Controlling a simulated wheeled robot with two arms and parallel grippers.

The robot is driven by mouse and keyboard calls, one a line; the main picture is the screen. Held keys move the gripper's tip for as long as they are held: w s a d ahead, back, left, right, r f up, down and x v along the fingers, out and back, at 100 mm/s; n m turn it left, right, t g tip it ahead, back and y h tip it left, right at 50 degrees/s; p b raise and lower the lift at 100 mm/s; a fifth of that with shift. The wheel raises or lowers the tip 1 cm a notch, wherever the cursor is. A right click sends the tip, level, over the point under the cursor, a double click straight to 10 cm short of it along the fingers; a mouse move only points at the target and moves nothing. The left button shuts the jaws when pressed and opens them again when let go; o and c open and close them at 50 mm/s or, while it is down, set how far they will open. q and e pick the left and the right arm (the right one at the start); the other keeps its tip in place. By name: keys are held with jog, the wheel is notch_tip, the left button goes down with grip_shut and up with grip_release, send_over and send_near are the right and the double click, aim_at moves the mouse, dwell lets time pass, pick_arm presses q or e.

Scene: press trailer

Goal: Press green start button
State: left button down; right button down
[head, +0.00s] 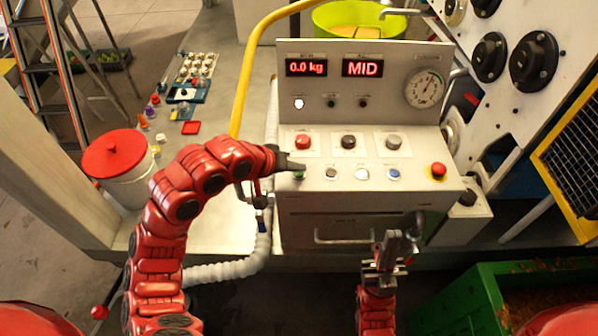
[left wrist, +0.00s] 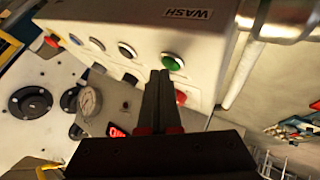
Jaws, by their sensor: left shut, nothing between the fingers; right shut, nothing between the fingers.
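The green button (head: 299,175) sits at the left end of the lower button row on the grey control panel (head: 315,205). It is partly covered by my left gripper (head: 301,167), whose shut, empty fingers reach in from the left just above it. My right gripper (head: 410,232) is shut and empty, low in front of the panel's right side.
A red button on yellow (head: 438,170) is at the right. A yellow pipe (head: 243,85) rises left of the panel. A green bin (head: 470,300) stands lower right.

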aim_at(296, 176)
pick_arm(q)
jog(key=shift+f, duration=0.4)
dwell(0.6)
jog(key=shift+r+p, duration=0.5)
jog(key=shift+r, duration=0.3)
jog(key=shift+r+p, duration=1.8)
jog(key=shift+r, duration=0.8)
jog(key=shift+f, duration=0.1)
